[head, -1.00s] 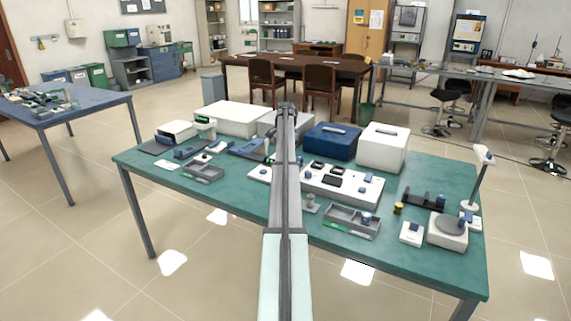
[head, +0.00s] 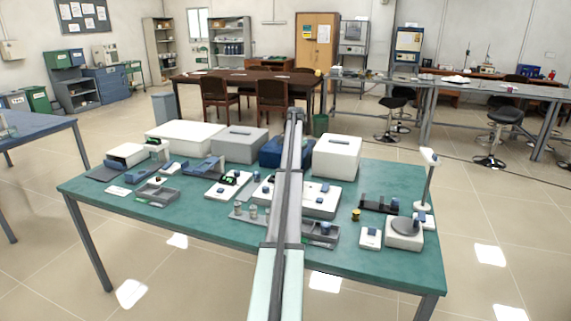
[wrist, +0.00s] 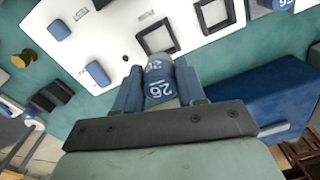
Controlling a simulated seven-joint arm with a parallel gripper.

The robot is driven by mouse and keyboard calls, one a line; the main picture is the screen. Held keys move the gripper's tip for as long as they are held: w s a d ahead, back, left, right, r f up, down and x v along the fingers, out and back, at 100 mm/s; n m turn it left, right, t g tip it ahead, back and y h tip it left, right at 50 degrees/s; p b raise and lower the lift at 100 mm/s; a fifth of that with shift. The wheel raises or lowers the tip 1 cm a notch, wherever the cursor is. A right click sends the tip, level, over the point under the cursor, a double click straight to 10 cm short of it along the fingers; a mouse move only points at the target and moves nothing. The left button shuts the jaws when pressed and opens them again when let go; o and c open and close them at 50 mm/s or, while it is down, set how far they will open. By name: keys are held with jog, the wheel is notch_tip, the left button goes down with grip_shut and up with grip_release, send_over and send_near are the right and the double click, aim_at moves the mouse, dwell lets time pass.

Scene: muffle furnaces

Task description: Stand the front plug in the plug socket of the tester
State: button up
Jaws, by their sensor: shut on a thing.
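In the wrist view my gripper (wrist: 158,88) is shut on a blue plug (wrist: 157,68) with white markings that look like 26. The plug is above or near the edge of a white panel (wrist: 112,30), which looks like the tester. Two dark square frames, one (wrist: 140,43) just beyond the plug and one farther right, are on the panel. Whether the plug touches the panel cannot be told. In the head view the white panel (head: 320,209) is partly hidden behind my arm, and my gripper and the plug are hidden there.
Blue blocks (wrist: 60,27) sit on the panel. Behind it stand a blue case (head: 271,153), a white case (head: 336,158) and a grey case (head: 239,146). A round-plate device (head: 404,234) with a tall post is at right. The green table (head: 215,240) is bare along its front.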

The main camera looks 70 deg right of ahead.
jog(key=shift+s+n, duration=0.1)
jog(key=shift+n, duration=0.4)
jog(key=shift+f, duration=0.1)
jog(key=shift+f, duration=0.15)
jog(key=shift+f, duration=2.7)
jog(key=shift+f, duration=1.2)
jog(key=o, duration=1.5)
jog(key=shift+o, duration=0.2)
jog(key=shift+r, duration=3.95)
